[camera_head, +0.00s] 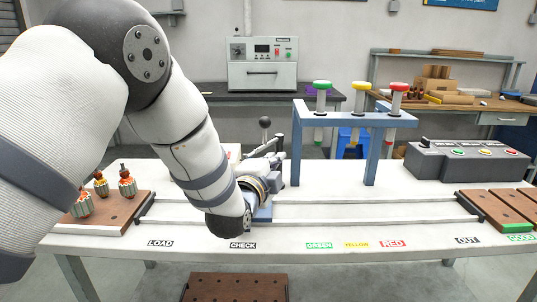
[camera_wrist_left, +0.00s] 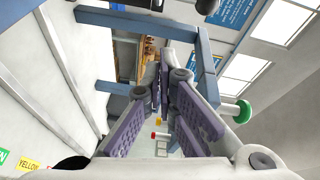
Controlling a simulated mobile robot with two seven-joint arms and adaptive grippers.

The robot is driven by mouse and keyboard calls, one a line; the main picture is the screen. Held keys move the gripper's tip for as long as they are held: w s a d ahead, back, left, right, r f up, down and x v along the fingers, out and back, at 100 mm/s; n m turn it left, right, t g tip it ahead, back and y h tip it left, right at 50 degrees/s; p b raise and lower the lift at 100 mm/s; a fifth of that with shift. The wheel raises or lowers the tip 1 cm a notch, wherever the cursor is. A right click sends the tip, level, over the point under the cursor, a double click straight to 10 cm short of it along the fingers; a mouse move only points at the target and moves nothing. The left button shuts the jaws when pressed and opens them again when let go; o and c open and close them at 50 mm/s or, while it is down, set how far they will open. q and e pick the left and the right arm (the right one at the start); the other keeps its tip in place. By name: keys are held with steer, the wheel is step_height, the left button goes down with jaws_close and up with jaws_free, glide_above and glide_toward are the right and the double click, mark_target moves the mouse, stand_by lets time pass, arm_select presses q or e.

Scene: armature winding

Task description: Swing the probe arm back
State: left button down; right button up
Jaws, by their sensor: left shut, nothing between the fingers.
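My left gripper (camera_head: 268,148) reaches away from me past the wrist, above the middle of the bench, left of the blue gantry. Its two purple-padded fingers fill the middle of the left wrist view (camera_wrist_left: 168,75), with nothing between them. A black ball knob (camera_head: 265,122) on a short stem stands just behind the gripper, apart from it; a dark round knob also shows at the top of the left wrist view (camera_wrist_left: 207,5). The probe arm cannot be clearly told apart; my wrist hides much of the blue fixture (camera_head: 263,214) below. My right gripper is not in view.
The blue gantry (camera_head: 345,117) carries green, yellow and red-capped plungers close to the gripper's right. Wound armatures (camera_head: 127,182) stand on a wooden tray (camera_head: 98,222) at left. A grey button box (camera_head: 465,164) stands at right. Rails (camera_head: 370,207) run along the bench front.

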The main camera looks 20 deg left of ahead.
mark_target(266, 132)
arm_select(q)
steer(key=w+a+f+b, duration=0.1)
steer(key=w+a, duration=0.2)
steer(key=w, duration=0.4)
steer(key=shift+a+f, duration=0.25)
steer(key=shift+f, duration=0.1)
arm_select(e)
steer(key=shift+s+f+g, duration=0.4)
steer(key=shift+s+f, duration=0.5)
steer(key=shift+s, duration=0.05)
